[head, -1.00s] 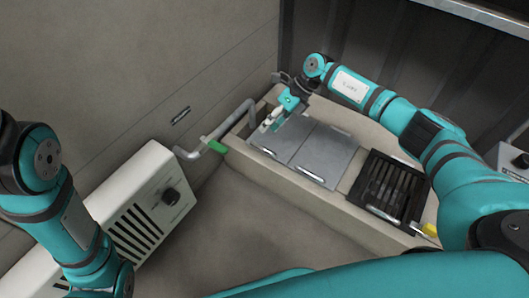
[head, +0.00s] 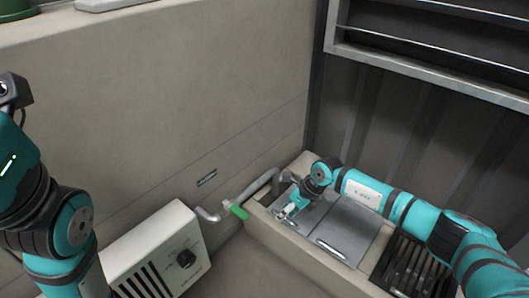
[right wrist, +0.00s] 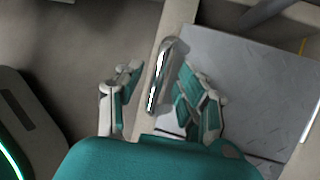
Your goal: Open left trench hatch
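The left trench hatch (head: 309,217) is a grey metal panel, partly hidden by my right arm in the head view. In the right wrist view its grey plate (right wrist: 245,75) fills the right side, with a shiny bar handle (right wrist: 158,78) along its edge. My right gripper (head: 284,214) is low over this hatch. In the right wrist view its open fingers (right wrist: 160,102) lie on either side of the handle; contact cannot be told. My left arm shows at the left of the head view, but its gripper is not visible.
A second grey hatch (head: 352,228) with a handle (head: 331,250) and a black grate (head: 412,266) lie to the right. A grey pipe (head: 262,183) with a green lever (head: 239,211) is to the left. A white heater-like box (head: 165,235) stands by the wall.

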